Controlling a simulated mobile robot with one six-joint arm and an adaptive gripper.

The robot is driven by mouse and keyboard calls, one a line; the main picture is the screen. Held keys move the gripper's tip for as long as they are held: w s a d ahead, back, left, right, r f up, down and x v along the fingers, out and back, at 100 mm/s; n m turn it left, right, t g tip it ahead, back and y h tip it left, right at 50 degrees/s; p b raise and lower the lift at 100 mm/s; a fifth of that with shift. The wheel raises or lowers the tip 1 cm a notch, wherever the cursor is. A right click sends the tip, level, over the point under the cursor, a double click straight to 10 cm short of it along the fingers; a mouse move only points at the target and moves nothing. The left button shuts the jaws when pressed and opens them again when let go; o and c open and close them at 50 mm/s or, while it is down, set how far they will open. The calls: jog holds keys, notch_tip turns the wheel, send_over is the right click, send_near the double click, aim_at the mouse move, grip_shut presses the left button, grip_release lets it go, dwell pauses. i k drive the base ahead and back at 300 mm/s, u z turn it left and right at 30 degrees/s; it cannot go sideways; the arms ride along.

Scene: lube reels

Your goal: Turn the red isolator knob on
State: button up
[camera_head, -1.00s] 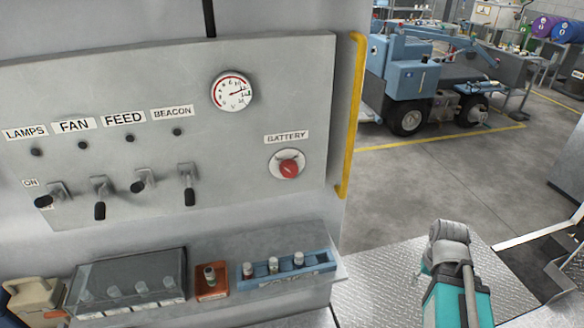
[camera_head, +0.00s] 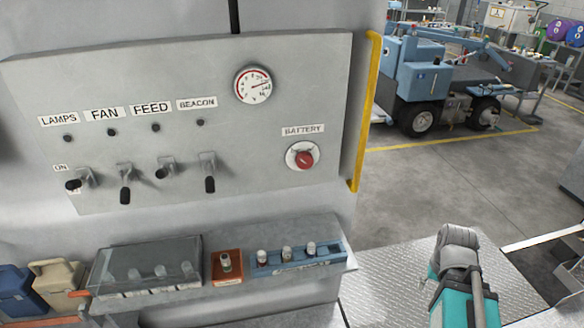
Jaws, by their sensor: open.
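The red isolator knob (camera_head: 304,160) sits on a round pale plate under the BATTERY label (camera_head: 303,130). It is at the right side of the grey control panel (camera_head: 250,205). The knob is small here, and I cannot tell for sure whether it is on or off. Nothing touches it. A teal and grey part of my arm shows at the lower right, well apart from the panel. My gripper's fingers do not show.
A yellow handrail (camera_head: 365,110) runs down the panel's right edge. Several black toggle switches (camera_head: 125,185) stick out at the left. A shelf below holds a clear-covered box (camera_head: 145,270), an orange block (camera_head: 226,266) and a blue rack (camera_head: 298,260). The space right of the panel is free.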

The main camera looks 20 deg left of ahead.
aim_at(304, 161)
jog(key=k, duration=1.6)
jog(key=u, duration=1.1)
jog(key=i, duration=1)
jog(key=z, duration=0.05)
